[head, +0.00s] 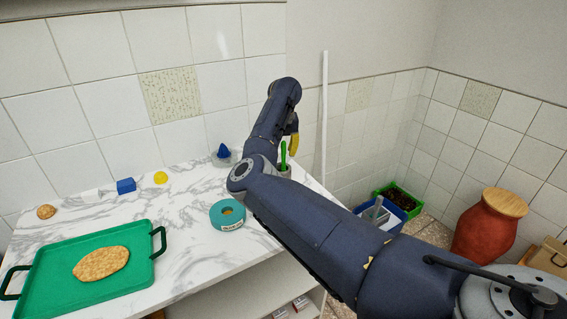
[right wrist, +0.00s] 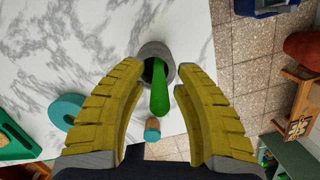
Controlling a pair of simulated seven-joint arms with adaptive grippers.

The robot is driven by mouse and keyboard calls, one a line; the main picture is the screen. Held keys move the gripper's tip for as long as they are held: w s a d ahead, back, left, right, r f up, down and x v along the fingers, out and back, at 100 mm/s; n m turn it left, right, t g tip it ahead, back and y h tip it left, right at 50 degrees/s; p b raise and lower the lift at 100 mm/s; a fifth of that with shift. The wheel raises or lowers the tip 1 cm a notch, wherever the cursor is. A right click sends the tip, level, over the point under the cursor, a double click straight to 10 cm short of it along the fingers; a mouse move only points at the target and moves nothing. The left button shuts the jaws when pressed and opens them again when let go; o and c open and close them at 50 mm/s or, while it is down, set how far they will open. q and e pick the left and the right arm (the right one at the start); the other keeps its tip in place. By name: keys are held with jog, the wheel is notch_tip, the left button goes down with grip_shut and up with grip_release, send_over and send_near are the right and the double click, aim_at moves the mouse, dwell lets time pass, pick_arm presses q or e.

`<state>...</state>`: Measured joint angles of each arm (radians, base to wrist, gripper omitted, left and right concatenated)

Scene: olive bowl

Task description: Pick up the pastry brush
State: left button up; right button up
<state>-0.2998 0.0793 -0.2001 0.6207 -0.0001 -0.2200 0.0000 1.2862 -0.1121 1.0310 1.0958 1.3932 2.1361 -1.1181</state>
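The green handle (head: 283,155), which looks like the pastry brush's, stands up out of a grey cup (head: 285,171) near the counter's right edge. Its lower end is hidden inside the cup. In the right wrist view the handle (right wrist: 159,92) rises from the cup (right wrist: 156,51) toward the camera, between the yellow fingers. My right gripper (right wrist: 160,72) is open around the handle, with a gap visible on both sides. In the head view the right gripper (head: 293,143) is partly hidden by my arm. My left gripper is not in view.
A teal round object (head: 228,214) lies left of my right arm. A green tray (head: 40,268) holds a flat bread (head: 101,263). A small teal cylinder (right wrist: 152,131) stands near the cup. A grey bowl with a blue object (head: 222,153) sits behind. The counter's right edge is close.

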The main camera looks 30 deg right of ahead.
grip_shut()
jog(key=shift+r, duration=0.1)
